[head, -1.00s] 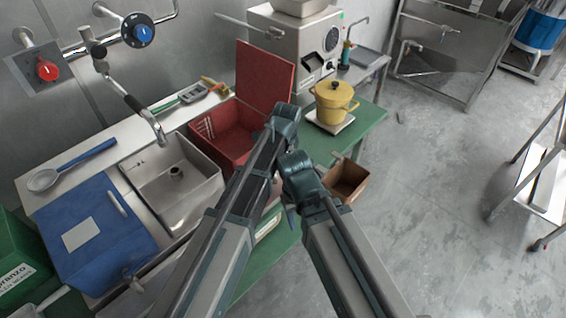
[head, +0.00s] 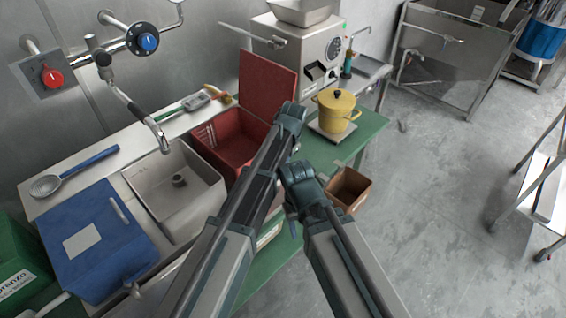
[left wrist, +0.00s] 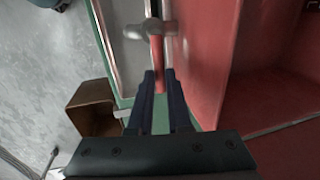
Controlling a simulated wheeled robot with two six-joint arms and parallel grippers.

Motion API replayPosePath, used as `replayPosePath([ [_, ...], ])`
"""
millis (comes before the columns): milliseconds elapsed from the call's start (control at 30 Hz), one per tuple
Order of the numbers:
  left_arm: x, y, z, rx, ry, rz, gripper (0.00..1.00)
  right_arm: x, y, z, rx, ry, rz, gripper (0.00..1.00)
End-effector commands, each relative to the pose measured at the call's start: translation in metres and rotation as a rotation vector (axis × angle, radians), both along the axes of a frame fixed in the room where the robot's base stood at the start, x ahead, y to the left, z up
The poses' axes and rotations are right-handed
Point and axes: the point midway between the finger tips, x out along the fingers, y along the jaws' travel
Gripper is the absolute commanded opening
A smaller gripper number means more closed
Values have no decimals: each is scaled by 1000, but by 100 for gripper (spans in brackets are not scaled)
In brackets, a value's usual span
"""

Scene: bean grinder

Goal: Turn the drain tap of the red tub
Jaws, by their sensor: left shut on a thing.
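The red tub (head: 225,138) stands on the counter beyond the sink, with its red lid (head: 267,82) raised. In the left wrist view the tub's red wall (left wrist: 208,55) fills the right side. The drain tap (left wrist: 134,31) has a grey metal body and a red handle (left wrist: 156,50) beside that wall. My left gripper (left wrist: 160,76) is shut on the red handle, its two dark fingers along either side of it. In the head view my arms hide the tap and my left gripper.
A brown bin (head: 349,188) is close by; in the left wrist view it is left of my fingers (left wrist: 92,106). A yellow pot (head: 337,110) stands on the green table (head: 366,135). A steel sink (head: 160,184) and blue box (head: 88,222) are at left. Open floor lies at right.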

Motion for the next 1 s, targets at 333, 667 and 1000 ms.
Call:
replayPosePath([
  [333, 1, 1, 0, 0, 0, 18, 0, 0, 0, 0, 0, 0, 0, 50],
  [667, 1, 1, 0, 1, 0, 16, 44, 0, 0, 0, 0, 0, 0, 50],
  [1000, 0, 1, 1, 0, 0, 15, 47, 0, 0, 1, 0, 0, 0, 50],
])
